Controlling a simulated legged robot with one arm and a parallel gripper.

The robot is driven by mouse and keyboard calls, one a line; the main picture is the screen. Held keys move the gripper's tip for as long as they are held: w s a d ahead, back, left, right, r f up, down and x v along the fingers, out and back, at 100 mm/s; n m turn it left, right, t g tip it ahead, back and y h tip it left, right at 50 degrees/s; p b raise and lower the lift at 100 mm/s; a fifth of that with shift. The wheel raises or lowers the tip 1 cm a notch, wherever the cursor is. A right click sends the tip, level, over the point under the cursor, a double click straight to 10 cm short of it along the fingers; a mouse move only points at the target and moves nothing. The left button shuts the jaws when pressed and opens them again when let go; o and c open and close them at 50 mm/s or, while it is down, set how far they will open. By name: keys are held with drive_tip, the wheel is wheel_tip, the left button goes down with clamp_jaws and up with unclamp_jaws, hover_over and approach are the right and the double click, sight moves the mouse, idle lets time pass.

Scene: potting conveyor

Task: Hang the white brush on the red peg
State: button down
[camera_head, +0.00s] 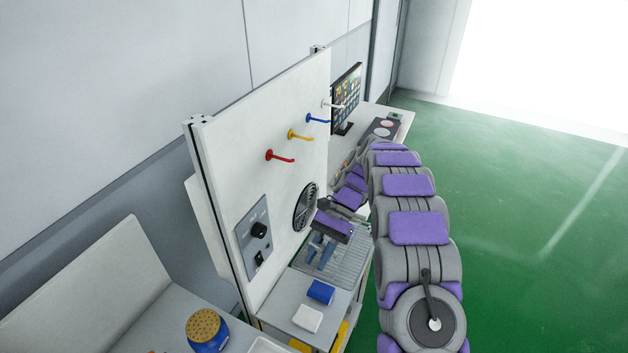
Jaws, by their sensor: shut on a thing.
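The red peg (280,157) sticks out from the upright white panel and is bare. It is the nearest in a row of pegs. My gripper (320,252) is low in front of the panel, below and to the right of the red peg, over the grey ribbed rack. Its two bluish fingers point down. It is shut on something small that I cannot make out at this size. I cannot clearly identify the white brush. A white block (307,319) lies on the bench below, apart from my gripper; I cannot tell if it is a brush.
Yellow (300,137), blue (317,120) and white (333,105) pegs continue along the panel (232,160). A blue block (320,291) lies beside the white one. A round vent (305,207) and control plate (254,238) sit below the pegs. A monitor (346,98) stands at the far end.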

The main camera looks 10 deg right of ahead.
wheel_tip(320, 180, up, 10)
drive_tip(key=w+a+m+t+y+p, duration=0.3)
drive_tip(key=m+t+y+p, duration=0.2)
drive_tip(key=m+t+y, duration=0.25)
drive_tip(key=m+t+y+p, duration=0.2)
drive_tip(key=m+t+p, duration=0.2)
drive_tip(key=m+t, duration=0.45)
approach(269, 177)
drive_tip(key=shift+n, duration=0.6)
drive_tip(key=shift+r+b+x, duration=0.25)
drive_tip(key=shift+b+x, duration=0.2)
drive_tip(key=shift+x, duration=0.7)
drive_tip(key=shift+r+b+x, duration=0.2)
drive_tip(key=shift+b+x, duration=0.2)
drive_tip(key=shift+x, duration=1.9)
drive_tip(key=shift+w, duration=0.1)
drive_tip(key=shift+f, duration=0.1)
drive_tip(key=shift+a+f, duration=0.15)
drive_tip(key=shift+f, duration=0.15)
